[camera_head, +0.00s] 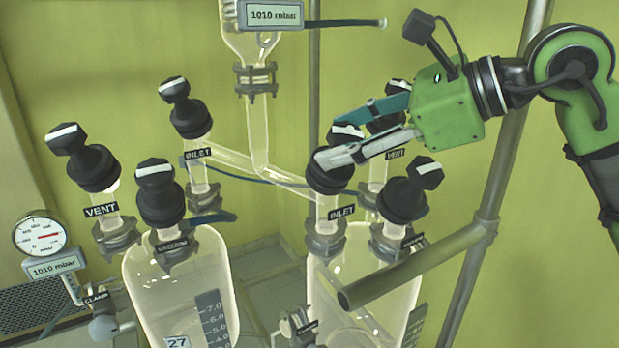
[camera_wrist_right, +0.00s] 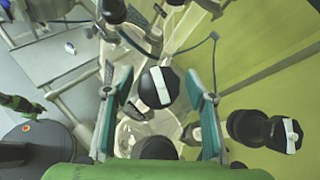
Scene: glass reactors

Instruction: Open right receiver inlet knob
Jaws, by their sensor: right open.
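The right receiver's inlet knob (camera_head: 329,172) is black with a white stripe on its cap and stands above an INLET label. In the right wrist view the inlet knob (camera_wrist_right: 157,87) sits between my two fingers, with a gap on each side. My right gripper (camera_head: 330,141) is open and reaches in from the right. Its near finger covers part of the knob in the head view. The right wrist view shows both teal-edged fingers of the right gripper (camera_wrist_right: 158,95). The right receiver (camera_head: 362,290) is clear glass. My left gripper does not show in the head view.
The vent knob (camera_head: 388,122) stands just behind my fingers, and another knob (camera_head: 404,199) is to the front right. A metal bar (camera_head: 410,277) crosses before the right receiver. The left receiver (camera_head: 180,285) has several similar knobs. A glass pipe (camera_head: 262,172) runs between the inlets.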

